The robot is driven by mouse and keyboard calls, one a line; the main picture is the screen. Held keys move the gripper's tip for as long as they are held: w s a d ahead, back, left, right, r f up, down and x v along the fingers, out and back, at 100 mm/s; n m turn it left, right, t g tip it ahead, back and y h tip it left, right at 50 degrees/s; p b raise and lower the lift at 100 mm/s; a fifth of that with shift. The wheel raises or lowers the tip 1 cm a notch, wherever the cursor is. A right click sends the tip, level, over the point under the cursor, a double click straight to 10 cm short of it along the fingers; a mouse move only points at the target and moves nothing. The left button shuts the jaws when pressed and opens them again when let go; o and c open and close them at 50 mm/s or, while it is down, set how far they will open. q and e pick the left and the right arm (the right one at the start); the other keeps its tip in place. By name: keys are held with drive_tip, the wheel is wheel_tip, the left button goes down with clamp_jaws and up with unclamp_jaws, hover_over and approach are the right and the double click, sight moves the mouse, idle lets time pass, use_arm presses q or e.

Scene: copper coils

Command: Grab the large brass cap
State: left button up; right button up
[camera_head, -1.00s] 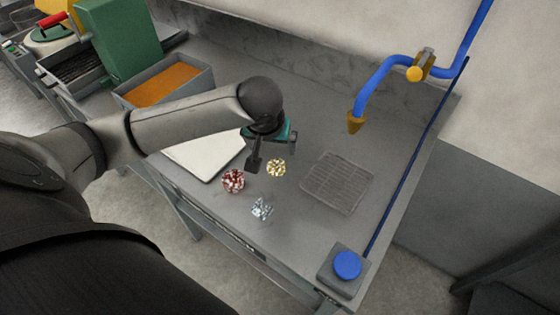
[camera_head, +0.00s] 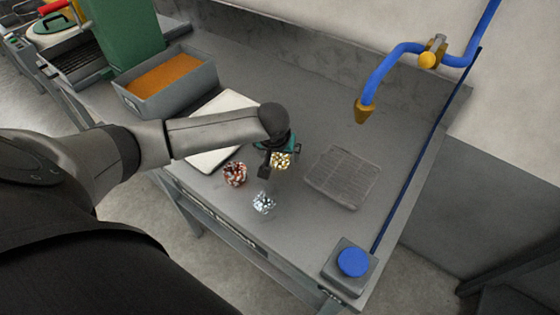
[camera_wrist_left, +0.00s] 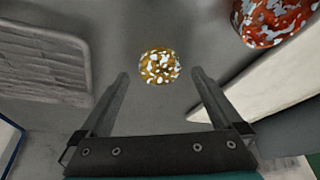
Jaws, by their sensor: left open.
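The brass cap (camera_head: 282,160) is a small rounded gold piece with white speckles, lying on the grey bench. In the wrist view, the brass cap (camera_wrist_left: 158,66) shows just beyond and between my left fingertips. My left gripper (camera_head: 277,166) is open and empty, close over the cap. In the head view its body and fingers partly cover the cap. In the wrist view, the left gripper (camera_wrist_left: 160,77) has a finger on each side of the cap's line, with no clear contact. My right gripper is not in view.
A red-and-white speckled piece (camera_head: 235,174) and a silvery piece (camera_head: 263,203) lie nearby. A white board (camera_head: 208,160) is left of the gripper. A ribbed drain plate (camera_head: 343,178) lies right. A blue button (camera_head: 353,262) sits at the front corner. A blue tap (camera_head: 370,85) overhangs the back.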

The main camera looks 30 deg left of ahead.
use_arm(q)
drive_tip(key=shift+w+f, duration=0.2)
drive_tip(key=shift+f, duration=0.3)
drive_tip(key=shift+c, duration=0.4)
drive_tip(key=c, duration=1.3)
